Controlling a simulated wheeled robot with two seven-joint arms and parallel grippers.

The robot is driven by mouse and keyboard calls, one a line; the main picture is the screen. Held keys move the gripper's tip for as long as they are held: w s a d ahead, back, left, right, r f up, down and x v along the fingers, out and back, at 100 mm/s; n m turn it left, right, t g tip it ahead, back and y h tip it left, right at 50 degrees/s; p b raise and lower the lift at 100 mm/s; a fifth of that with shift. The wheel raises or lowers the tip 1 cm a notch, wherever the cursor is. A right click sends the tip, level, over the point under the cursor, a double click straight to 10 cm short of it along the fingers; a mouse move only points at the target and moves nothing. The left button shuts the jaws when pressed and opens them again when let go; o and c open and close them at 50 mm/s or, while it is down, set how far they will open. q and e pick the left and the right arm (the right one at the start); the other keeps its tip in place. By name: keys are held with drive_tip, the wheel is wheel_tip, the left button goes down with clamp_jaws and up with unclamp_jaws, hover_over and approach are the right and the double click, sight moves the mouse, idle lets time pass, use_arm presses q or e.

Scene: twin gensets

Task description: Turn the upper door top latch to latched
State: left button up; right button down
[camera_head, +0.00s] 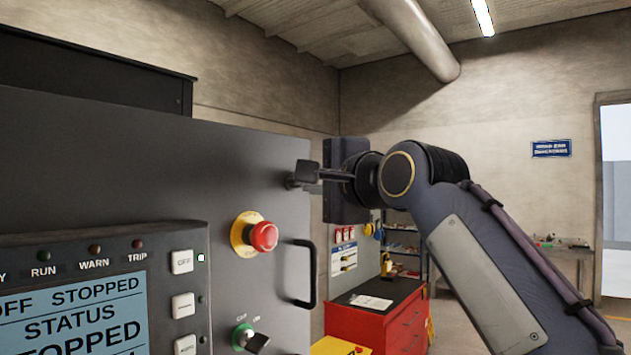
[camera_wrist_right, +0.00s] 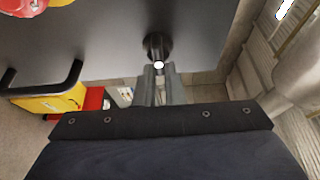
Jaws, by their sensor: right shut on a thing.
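The upper door (camera_head: 240,160) is a dark grey panel filling the left of the head view. Its top latch (camera_head: 292,182) is a small dark round knob near the door's upper right edge. In the right wrist view the latch (camera_wrist_right: 157,46) is a dark round boss with a bright spot at its front. My right gripper (camera_head: 310,172) reaches in from the right at the latch. In the right wrist view its two fingers (camera_wrist_right: 160,75) are closed together on the latch. The latch's handle is mostly hidden by the fingers. My left gripper is not in view.
A red emergency stop button (camera_head: 263,236) and a black door handle (camera_head: 306,274) sit below the latch. A control panel with a display (camera_head: 75,315) is at lower left. A red tool cabinet (camera_head: 385,318) stands behind on the right.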

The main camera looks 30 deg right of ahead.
idle(0.4)
drive_tip(key=c, duration=1.5)
unclamp_jaws()
drive_tip(key=s+b, duration=0.3)
drive_tip(key=s, duration=0.5)
drive_tip(key=shift+b, duration=0.4)
drive_tip(key=shift+w+f, duration=0.1)
